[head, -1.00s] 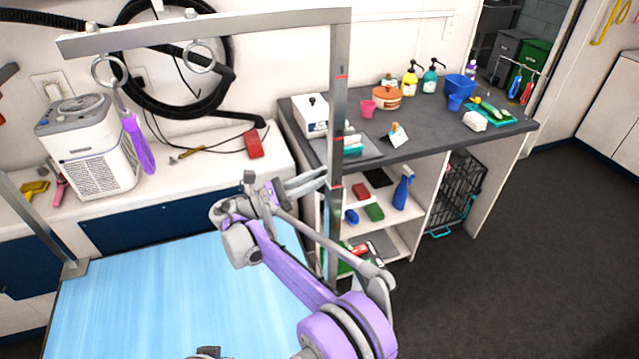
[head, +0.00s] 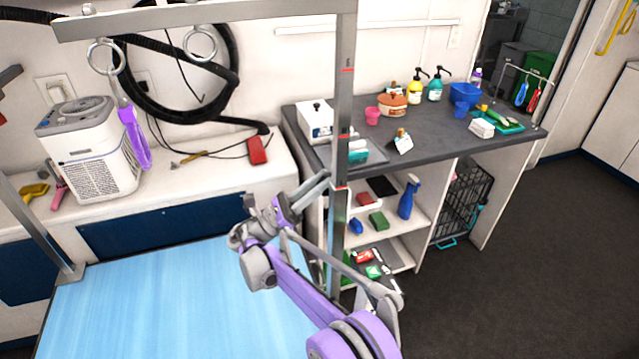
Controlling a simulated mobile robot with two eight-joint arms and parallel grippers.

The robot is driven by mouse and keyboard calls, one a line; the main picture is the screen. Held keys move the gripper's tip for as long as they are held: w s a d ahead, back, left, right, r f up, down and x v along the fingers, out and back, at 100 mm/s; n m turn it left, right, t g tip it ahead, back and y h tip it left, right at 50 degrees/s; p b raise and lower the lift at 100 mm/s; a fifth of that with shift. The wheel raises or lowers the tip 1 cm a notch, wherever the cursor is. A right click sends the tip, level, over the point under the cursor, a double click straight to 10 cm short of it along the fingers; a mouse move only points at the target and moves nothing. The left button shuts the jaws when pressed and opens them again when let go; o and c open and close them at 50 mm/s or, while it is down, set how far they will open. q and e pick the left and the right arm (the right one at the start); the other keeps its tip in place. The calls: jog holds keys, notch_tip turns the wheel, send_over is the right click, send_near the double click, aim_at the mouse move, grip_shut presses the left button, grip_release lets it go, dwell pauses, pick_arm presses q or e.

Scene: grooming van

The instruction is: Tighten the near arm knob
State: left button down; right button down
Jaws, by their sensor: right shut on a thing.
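The grey grooming post (head: 343,120) rises at the right of the blue table (head: 170,300), with red marks on it. Its crossbar (head: 210,14) runs left at the top. My right gripper (head: 322,183) is at the left side of the post, by the lower red mark. Its fingers point right and slightly up, and they are shut at the post where the near arm knob would be. The knob itself is hidden by the fingers. My left gripper is out of view.
Two rings hang from the crossbar, one with a purple loop (head: 133,135). A white dryer box (head: 88,150) stands on the left counter. A dark-topped counter (head: 440,140) with bottles and open shelves stands behind the post. Floor at right is clear.

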jog(key=c, duration=1)
grip_release()
jog(key=shift+a, duration=0.1)
jog(key=v, duration=1)
jog(key=shift+s+a+f+b, duration=0.1)
jog(key=shift+a+f+b, duration=0.15)
jog(key=shift+b, duration=0.15)
jog(key=shift+r, duration=0.1)
